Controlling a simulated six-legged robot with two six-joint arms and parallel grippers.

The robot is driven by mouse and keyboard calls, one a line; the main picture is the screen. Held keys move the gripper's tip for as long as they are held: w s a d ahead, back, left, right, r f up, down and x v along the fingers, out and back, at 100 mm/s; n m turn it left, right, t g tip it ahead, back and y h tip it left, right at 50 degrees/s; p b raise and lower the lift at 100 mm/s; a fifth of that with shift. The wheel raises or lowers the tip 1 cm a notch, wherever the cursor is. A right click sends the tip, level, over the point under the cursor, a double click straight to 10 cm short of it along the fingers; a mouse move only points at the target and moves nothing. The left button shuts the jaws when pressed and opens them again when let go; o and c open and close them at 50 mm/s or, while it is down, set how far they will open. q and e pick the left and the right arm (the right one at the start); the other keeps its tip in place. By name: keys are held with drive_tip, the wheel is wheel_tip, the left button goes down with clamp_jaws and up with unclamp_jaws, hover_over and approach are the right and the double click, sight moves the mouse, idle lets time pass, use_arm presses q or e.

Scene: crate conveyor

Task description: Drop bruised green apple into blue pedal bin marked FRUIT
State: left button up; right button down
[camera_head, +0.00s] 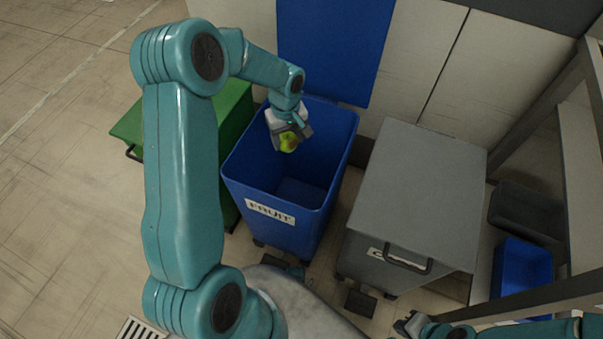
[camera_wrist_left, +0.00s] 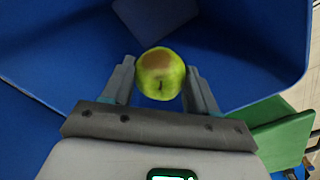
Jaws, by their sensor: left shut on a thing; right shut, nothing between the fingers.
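The green apple (camera_head: 288,142) is held by my left gripper (camera_head: 289,137) over the open mouth of the blue bin (camera_head: 272,225). The bin's front label reads FRUIT, and its blue lid (camera_head: 335,45) stands raised at the back. In the left wrist view the apple (camera_wrist_left: 160,73) has a brown bruised patch and sits between the two fingers (camera_wrist_left: 160,88), with the blue bin's inner walls (camera_wrist_left: 235,50) around it. My right gripper (camera_head: 411,325) is shut and empty at the bottom of the head view, apart from the bins.
A closed grey bin (camera_head: 420,185) with a partly hidden label stands right of the blue bin. A green bin (camera_head: 236,112) stands to its left, partly behind my left arm. A small blue crate (camera_head: 522,268) and a dark crate (camera_head: 525,210) lie at the right by a metal frame.

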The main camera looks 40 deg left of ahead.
use_arm(q)
drive_tip(key=o, duration=1.2)
drive_tip(key=shift+c, duration=0.2)
wheel_tip(320, 180, up, 16)
drive_tip(key=p, duration=0.3)
drive_tip(key=shift+r, duration=0.2)
